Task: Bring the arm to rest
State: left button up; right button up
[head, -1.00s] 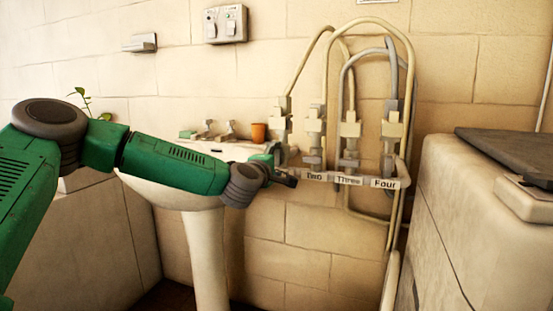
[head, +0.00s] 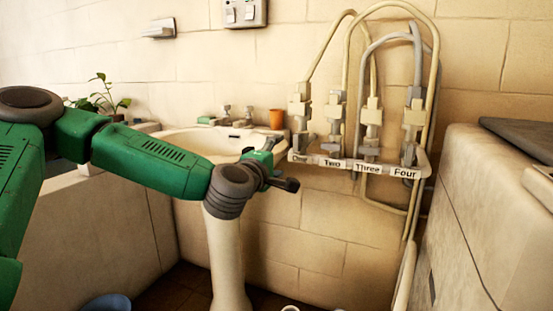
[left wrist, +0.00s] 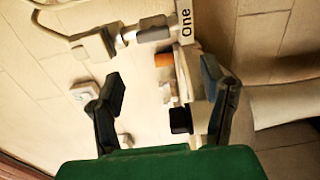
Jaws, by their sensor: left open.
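My left arm comes in from the left in the head view. Its gripper (head: 276,168) hangs in front of the right side of the washbasin (head: 185,143), left of and below the labelled rack (head: 360,166). The left wrist view shows the two dark fingers (left wrist: 160,103) spread apart with nothing held between them. Beyond them that view shows the rack's "One" label (left wrist: 186,24) and a pale connector (left wrist: 95,45). In the head view the "Two", "Three" and "Four" labels are readable. My right gripper is in neither view.
Hoses loop above the rack's several connectors (head: 372,115). An orange cup (head: 277,119) and taps (head: 235,118) stand at the basin's back. A pale block-like unit (head: 480,215) stands at right. A plant (head: 105,95) is at left, and a blue bowl (head: 107,303) is on the floor.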

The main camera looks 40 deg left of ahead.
pick_arm(q)
jog(key=shift+s, duration=0.25)
dwell(0.3)
jog(key=s+d+f+m+g+h+p, duration=0.35)
jog(key=s+d+f+m, duration=0.2)
jog(key=d+f, duration=0.4)
jog(key=s+d+f+m+g+h+p, duration=0.25)
jog(key=s+d+f+m+g, duration=0.3)
jog(key=f, duration=0.75)
jog(key=s+a+f+m+g+y+p, duration=0.1)
jog(key=s+f+m+g, duration=0.3)
jog(key=s, duration=0.9)
jog(key=s+f+m+g+y+p, duration=0.1)
jog(key=s+f+m+g+p, duration=0.2)
jog(key=s, duration=1)
notch_tip(320, 180, down, 4)
jog(key=m+p, duration=0.1)
jog(key=m, duration=0.2)
jog(key=shift+a+r+m+g, duration=0.2)
jog(key=shift+a+m+g, duration=0.1)
jog(key=shift+a+g, duration=0.1)
